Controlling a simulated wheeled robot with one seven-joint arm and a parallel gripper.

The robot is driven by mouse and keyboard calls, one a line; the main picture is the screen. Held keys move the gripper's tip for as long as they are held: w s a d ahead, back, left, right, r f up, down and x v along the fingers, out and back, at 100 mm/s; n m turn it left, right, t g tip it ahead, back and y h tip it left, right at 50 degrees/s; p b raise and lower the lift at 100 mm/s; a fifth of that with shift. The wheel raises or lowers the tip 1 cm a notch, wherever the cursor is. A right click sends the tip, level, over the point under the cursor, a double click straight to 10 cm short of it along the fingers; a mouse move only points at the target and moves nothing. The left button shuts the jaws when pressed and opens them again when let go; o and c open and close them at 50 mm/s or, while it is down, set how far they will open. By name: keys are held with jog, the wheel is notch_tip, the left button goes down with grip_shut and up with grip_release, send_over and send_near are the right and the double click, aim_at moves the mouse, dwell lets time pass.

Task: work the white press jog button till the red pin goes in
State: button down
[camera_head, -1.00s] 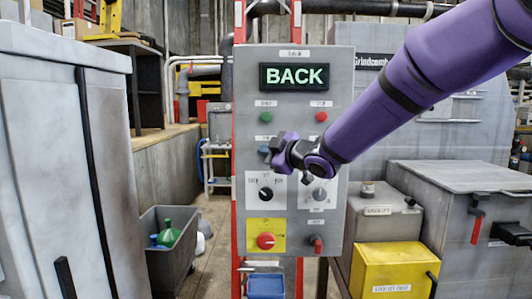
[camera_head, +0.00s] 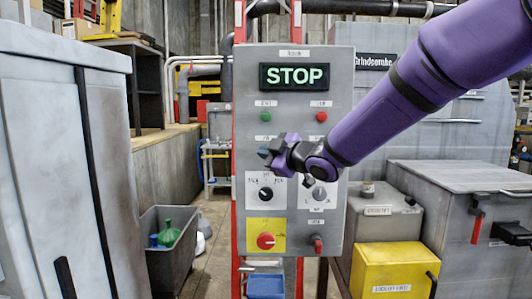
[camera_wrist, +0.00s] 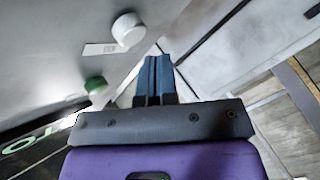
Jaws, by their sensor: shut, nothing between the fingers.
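The grey control panel (camera_head: 338,150) stands upright, its display (camera_head: 294,76) reading STOP in green. The white button (camera_wrist: 128,30) shows in the wrist view, a round knob beside a small label; in the head view my gripper hides it. My gripper (camera_head: 266,151) is in front of the panel's left half, below the green button (camera_head: 265,117). Its blue fingers (camera_wrist: 154,68) are shut and empty, with the tips beside the white button and seemingly apart from it. I cannot identify the red pin for sure; a small red handle (camera_head: 317,243) sits at the panel's lower right.
The panel also bears a red button (camera_head: 321,117), a black selector (camera_head: 266,193), a grey knob (camera_head: 319,195) and a red knob on yellow (camera_head: 266,240). Right stand a yellow box (camera_head: 394,270) and a grey box with a red-handled lever (camera_head: 476,228). A grey cabinet (camera_head: 55,160) is left.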

jog(key=s, duration=0.4)
jog(key=shift+s, duration=0.3)
jog(key=s+d+m+h, duration=0.5)
jog(key=d, duration=0.5)
jog(key=s+d+m+h, duration=0.4)
jog(key=d+m, duration=0.1)
jog(key=d, duration=0.6)
jog(key=s+d+f+m+g+h, duration=0.1)
jog(key=s+d+f+m+g, duration=0.1)
jog(key=s, duration=0.5)
jog(key=s+d+f+m+g+h, duration=0.1)
jog(key=s+d+f+m+g, duration=0.1)
jog(key=s, duration=0.6)
jog(key=s+d+f+m+g+h, duration=0.1)
jog(key=s+d+f+m+g, duration=0.1)
jog(key=s, duration=0.6)
jog(key=d+m+g, duration=0.1)
jog(key=d+m, duration=0.1)
jog(key=shift+s+f+m, duration=0.15)
jog(key=shift+f+m, duration=0.05)
jog(key=shift+m, duration=0.1)
